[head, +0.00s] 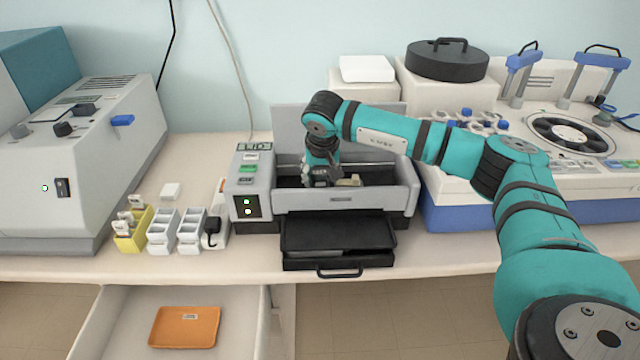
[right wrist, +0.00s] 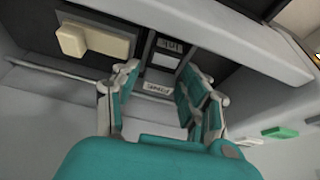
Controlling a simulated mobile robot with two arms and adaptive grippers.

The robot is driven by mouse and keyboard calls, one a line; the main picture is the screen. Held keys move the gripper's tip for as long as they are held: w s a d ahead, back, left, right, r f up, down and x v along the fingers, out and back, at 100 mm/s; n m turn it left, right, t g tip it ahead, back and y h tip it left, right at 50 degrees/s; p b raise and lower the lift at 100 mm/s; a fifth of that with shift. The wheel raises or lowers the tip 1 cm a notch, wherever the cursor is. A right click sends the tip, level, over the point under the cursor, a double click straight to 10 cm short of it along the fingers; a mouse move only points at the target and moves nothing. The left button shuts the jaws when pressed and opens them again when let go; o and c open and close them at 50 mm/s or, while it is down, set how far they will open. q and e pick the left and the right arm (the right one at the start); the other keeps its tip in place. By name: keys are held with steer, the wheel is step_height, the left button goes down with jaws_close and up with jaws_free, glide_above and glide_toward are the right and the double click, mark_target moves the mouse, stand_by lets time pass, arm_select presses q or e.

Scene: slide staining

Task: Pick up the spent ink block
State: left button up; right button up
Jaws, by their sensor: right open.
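My right gripper (head: 322,178) reaches down into the open grey machine (head: 342,199) from above. In the right wrist view the same gripper (right wrist: 160,76) is open, with its two fingers apart. Between and beyond the fingertips are a dark part with a small pale label (right wrist: 169,46) and a lighter label strip. I cannot tell which part is the spent ink block. A beige block with a raised knob (right wrist: 85,42) lies in the machine's dark bay, left of the fingers; it also shows in the head view (head: 349,181). My left gripper is not seen.
A black tray with a handle (head: 338,240) sticks out at the machine's front. Slide racks (head: 163,230) and a yellow holder (head: 132,230) stand to its left. An orange tray (head: 184,327) lies in the open drawer below. A blue-based device (head: 540,210) stands at right.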

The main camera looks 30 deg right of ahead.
steer(key=c, duration=0.9)
